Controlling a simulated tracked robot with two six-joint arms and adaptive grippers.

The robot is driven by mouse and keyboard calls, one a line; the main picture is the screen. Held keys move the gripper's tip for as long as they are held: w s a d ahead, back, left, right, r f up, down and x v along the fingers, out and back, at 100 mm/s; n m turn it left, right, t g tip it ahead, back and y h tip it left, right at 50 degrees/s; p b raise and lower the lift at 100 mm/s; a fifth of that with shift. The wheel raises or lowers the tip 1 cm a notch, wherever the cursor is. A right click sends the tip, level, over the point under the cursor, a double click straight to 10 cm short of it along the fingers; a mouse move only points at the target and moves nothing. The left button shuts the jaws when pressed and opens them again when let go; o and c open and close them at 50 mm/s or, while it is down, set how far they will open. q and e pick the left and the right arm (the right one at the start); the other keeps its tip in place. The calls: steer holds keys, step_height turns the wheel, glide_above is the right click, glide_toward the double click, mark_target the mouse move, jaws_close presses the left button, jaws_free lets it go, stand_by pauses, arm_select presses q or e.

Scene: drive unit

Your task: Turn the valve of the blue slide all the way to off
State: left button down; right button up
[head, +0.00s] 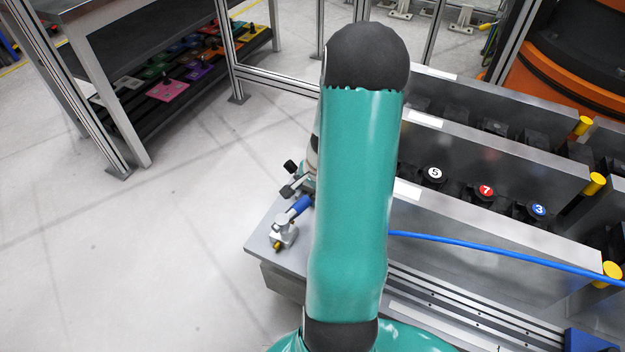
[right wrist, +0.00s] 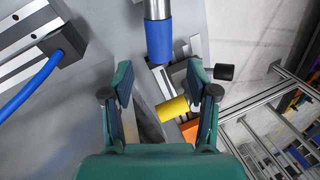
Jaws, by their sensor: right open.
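The valve of the blue slide (head: 283,233) is at the left end of the grey plate in the head view, with a silver body and a blue sleeve (head: 301,204). In the right wrist view the blue sleeve (right wrist: 159,41) is on a silver shaft just ahead of the fingertips, and a yellow cylinder (right wrist: 173,110) is farther down between the fingers. My right gripper (right wrist: 160,76) is open and empty, over the valve; in the head view my teal arm hides most of it. Contact cannot be told. My left gripper is not in view.
A blue hose (head: 470,242) runs right across the metal rails. Behind are grey panels (head: 490,160) with numbered black parts and yellow posts (head: 594,184). A shelf rack (head: 150,60) with coloured plates stands at the back left. The floor left of the plate is clear.

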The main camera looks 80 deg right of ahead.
mark_target(292, 214)
steer(key=v, duration=0.5)
steer(key=shift+s+a+r, duration=0.1)
steer(key=shift+s+r, duration=0.05)
steer(key=shift+r, duration=0.25)
steer(key=c, duration=0.4)
steer(key=n, duration=0.1)
steer(key=w+n, duration=0.1)
steer(key=n, duration=0.1)
steer(key=shift+w+f+b, duration=0.1)
steer(key=shift+b, duration=0.25)
steer(key=c, duration=0.6)
steer(key=w+n, duration=0.1)
steer(key=n, duration=0.2)
steer(key=w+n+b, duration=0.1)
steer(key=n, duration=0.3)
steer(key=w+d+n, duration=0.1)
steer(key=n, duration=0.2)
steer(key=shift+w+t+b, duration=0.3)
jaws_close()
step_height(292, 214, down, 10)
steer(key=w+n+b, duration=0.1)
steer(key=n+b, duration=0.4)
steer(key=shift+n, duration=0.3)
